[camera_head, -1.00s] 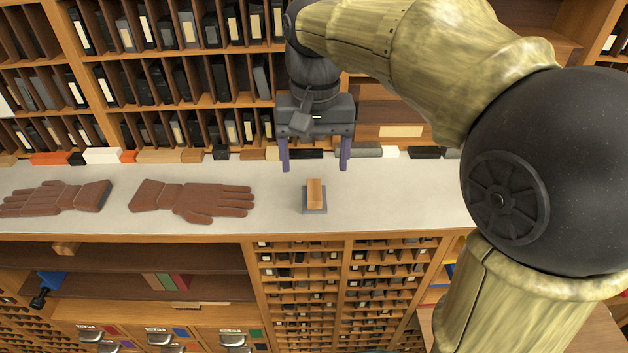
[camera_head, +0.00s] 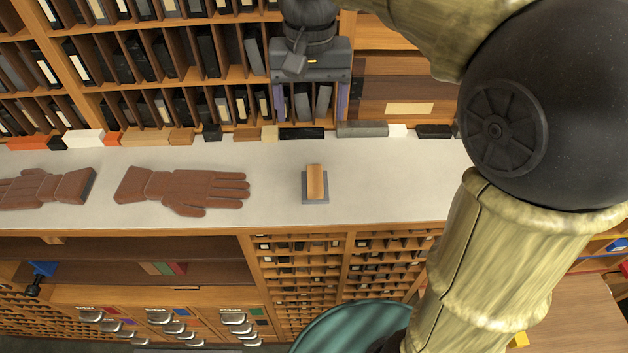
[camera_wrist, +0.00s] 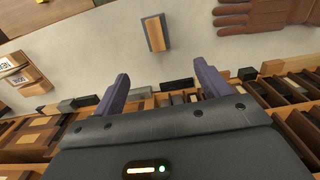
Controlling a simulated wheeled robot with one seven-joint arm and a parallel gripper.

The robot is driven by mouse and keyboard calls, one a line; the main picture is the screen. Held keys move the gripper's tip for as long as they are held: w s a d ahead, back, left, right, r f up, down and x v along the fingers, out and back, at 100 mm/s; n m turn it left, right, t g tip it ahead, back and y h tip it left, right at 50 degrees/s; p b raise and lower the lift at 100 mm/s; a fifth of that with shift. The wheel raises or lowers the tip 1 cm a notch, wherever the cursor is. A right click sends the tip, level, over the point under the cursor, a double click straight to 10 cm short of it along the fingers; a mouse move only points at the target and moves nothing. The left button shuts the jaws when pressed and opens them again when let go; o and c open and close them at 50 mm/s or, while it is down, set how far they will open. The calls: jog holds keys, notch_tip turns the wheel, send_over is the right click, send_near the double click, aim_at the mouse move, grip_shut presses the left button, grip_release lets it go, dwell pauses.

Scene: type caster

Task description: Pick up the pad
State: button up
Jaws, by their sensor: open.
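The pad (camera_head: 315,200) is a small grey slab with a wooden block-like handle on top, lying on the pale counter (camera_head: 390,185). It also shows in the wrist view (camera_wrist: 155,33), beyond the fingertips. My gripper (camera_head: 309,115) is open and empty, with two purple fingers apart. In the head view it hangs in front of the back shelves, above and behind the pad. In the wrist view my gripper (camera_wrist: 163,75) has clear counter between its fingertips and the pad. It is not touching the pad.
Two brown gloves lie on the counter left of the pad, the nearer one (camera_head: 185,188) with fingers toward it. A row of small blocks, including a grey one (camera_head: 362,129), lines the counter's back edge. Shelves of boxes rise behind. The counter right of the pad is clear.

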jog(key=p, duration=0.2)
send_near(315, 174)
jog(key=f, duration=0.5)
jog(key=shift+a+f, duration=0.1)
jog(key=shift+a, duration=0.25)
jog(key=shift+s+d+f+p, duration=0.1)
jog(key=shift+f+p, duration=0.2)
jog(key=shift+p, duration=0.05)
jog(key=shift+d+f+p, duration=0.2)
jog(key=shift+f+p, duration=0.55)
jog(key=shift+f, duration=1.55)
jog(key=shift+c, duration=0.2)
jog(key=c, duration=1)
